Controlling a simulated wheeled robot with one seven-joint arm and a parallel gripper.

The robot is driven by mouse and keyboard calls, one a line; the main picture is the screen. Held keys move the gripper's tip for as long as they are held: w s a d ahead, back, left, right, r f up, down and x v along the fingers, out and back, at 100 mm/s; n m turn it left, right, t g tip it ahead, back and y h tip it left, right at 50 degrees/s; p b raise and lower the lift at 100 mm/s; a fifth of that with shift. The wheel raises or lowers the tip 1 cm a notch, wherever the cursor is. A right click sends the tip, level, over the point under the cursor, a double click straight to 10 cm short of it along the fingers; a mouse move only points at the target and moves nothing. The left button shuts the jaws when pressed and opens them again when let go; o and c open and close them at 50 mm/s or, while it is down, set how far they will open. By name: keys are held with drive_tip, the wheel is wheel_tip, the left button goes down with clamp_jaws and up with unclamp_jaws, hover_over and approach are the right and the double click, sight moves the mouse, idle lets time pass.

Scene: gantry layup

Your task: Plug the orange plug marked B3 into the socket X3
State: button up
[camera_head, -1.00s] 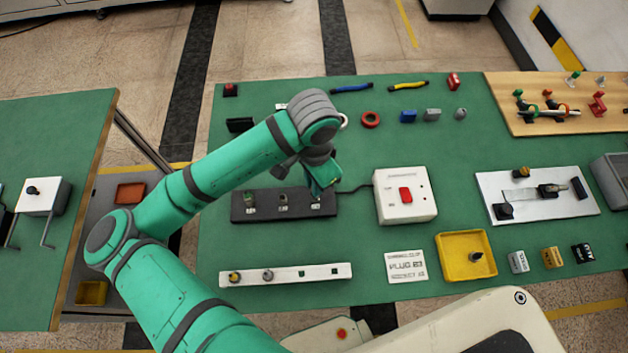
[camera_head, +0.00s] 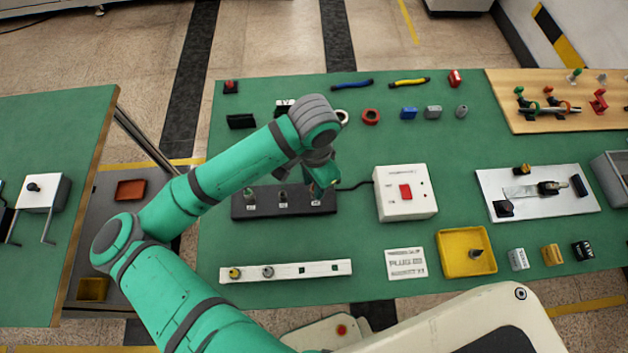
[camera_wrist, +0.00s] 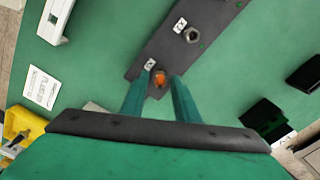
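The dark socket strip (camera_head: 265,209) lies on the green table, with several labelled sockets along it; it also shows in the wrist view (camera_wrist: 170,45). The orange plug (camera_wrist: 159,78) is at the strip's end socket, the rightmost in the head view. It appears upright in or on that socket; how deep it sits cannot be told. The label (camera_wrist: 150,64) beside it is too small to read. My gripper (camera_wrist: 158,80) has one finger on each side of the plug, with visible gaps. In the head view, my gripper (camera_head: 319,192) is over the strip's right end and hides the plug.
A white box with a red switch (camera_head: 405,215) stands close right of the strip, with a cable between. A white rack (camera_head: 315,271) with two plugs lies in front. A card (camera_head: 405,264) and yellow tray (camera_head: 451,237) lie at front right.

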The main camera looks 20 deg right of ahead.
drive_tip(key=shift+r, duration=0.1)
wheel_tip(320, 180, up, 11)
drive_tip(key=shift+f, duration=0.15)
idle(0.6)
idle(0.5)
